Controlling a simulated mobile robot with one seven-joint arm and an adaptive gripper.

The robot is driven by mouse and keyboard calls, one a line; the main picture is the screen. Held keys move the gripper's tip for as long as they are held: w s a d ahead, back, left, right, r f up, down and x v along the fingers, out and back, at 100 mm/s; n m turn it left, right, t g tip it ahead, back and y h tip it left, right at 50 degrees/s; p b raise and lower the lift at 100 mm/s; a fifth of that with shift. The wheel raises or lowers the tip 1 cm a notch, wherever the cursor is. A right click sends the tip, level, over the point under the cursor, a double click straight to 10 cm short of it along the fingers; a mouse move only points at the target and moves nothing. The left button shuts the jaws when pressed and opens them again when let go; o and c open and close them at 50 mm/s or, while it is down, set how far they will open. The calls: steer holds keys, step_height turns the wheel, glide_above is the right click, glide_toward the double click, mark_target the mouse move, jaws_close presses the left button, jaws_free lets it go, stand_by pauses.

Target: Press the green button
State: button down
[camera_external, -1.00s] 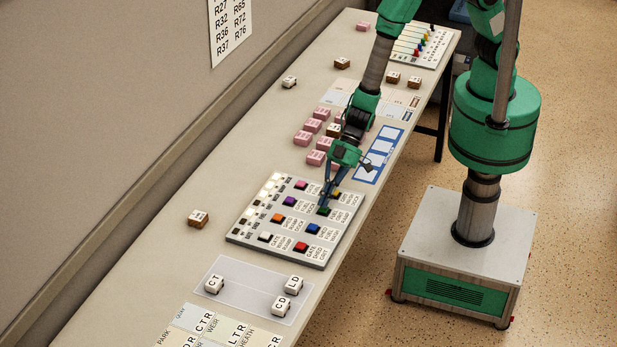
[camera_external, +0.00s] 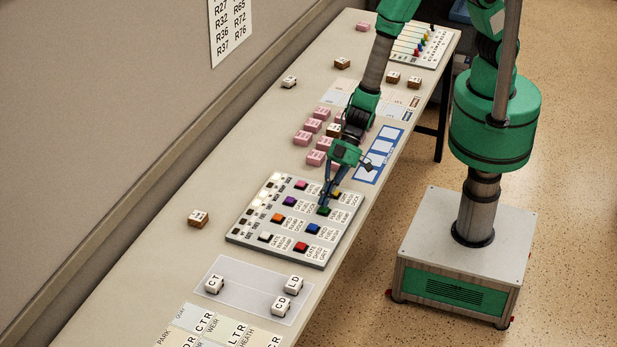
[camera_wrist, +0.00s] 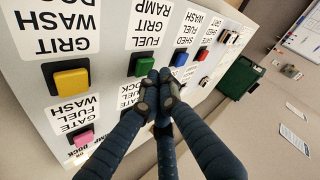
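The green button (camera_external: 324,211) sits on the button panel (camera_external: 240,238), in the column nearest the table's front edge. In the wrist view the green button (camera_wrist: 144,64) is partly covered by my fingertips at its lower right. My gripper (camera_external: 322,204) points down over the green button; its fingers are brought together with nothing between them. In the wrist view the closed fingertips (camera_wrist: 159,77) overlap the button's edge. I cannot tell whether they touch it or hover just above.
Near the green button are a blue button (camera_external: 313,228), a yellow button (camera_wrist: 71,79), a red button (camera_external: 301,246) and a purple button (camera_external: 290,201). Pink blocks (camera_external: 312,125) lie behind the panel. A clear mat (camera_external: 245,298) with lettered cubes lies in front.

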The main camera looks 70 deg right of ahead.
steer(key=shift+r, duration=0.15)
steer(key=shift+r+p, duration=2.5)
steer(key=shift+r, duration=0.4)
